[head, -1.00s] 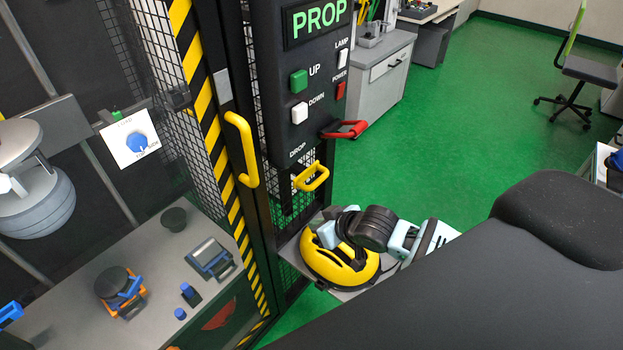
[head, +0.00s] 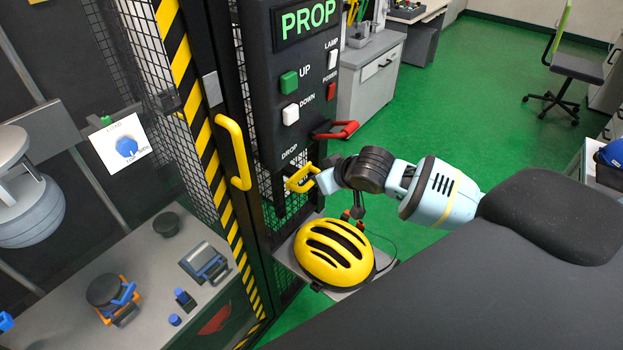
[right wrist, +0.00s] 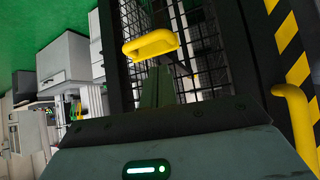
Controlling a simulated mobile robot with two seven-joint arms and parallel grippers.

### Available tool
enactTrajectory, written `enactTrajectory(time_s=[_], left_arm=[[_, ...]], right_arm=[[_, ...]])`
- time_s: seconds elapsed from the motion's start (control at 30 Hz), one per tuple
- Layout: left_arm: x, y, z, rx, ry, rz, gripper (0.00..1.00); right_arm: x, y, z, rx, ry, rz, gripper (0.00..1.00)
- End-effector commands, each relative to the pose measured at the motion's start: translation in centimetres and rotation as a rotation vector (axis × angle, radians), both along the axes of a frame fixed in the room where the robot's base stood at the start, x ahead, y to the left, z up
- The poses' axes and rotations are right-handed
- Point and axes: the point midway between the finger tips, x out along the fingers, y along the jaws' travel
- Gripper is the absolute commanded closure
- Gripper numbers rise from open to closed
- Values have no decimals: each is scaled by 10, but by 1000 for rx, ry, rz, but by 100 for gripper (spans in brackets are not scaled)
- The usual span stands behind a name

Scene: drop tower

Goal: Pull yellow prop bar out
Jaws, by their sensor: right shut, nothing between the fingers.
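The yellow prop bar (head: 302,178) is a small yellow loop handle on the dark tower frame, under the DROP label. It also shows near the top middle of the right wrist view (right wrist: 150,44). My right gripper (head: 318,183) is at the bar's right side in the head view. In the right wrist view its closed fingers (right wrist: 158,82) point at the bar with their tips just below it. The fingers are shut and empty. I cannot tell whether the tips touch the bar. My left gripper is not in view.
A black control panel (head: 293,135) with a red handle (head: 336,130) is just above the bar. A yellow helmet (head: 333,252) lies on a small shelf below my right arm. A long yellow door handle (head: 233,152) stands to the left. Green floor is open behind.

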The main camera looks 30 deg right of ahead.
Motion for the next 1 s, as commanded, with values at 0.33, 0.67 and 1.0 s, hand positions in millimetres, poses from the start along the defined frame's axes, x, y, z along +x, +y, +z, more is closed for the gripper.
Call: enactTrajectory(time_s=[0.33, 0.67, 1.0], left_arm=[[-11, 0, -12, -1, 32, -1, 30], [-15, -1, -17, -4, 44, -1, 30], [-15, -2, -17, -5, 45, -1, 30]], right_arm=[[40, 6, -41, 1, 5, -1, 100], [66, 9, -63, -1, 2, 1, 100], [69, 10, -64, -1, 0, 1, 100]])
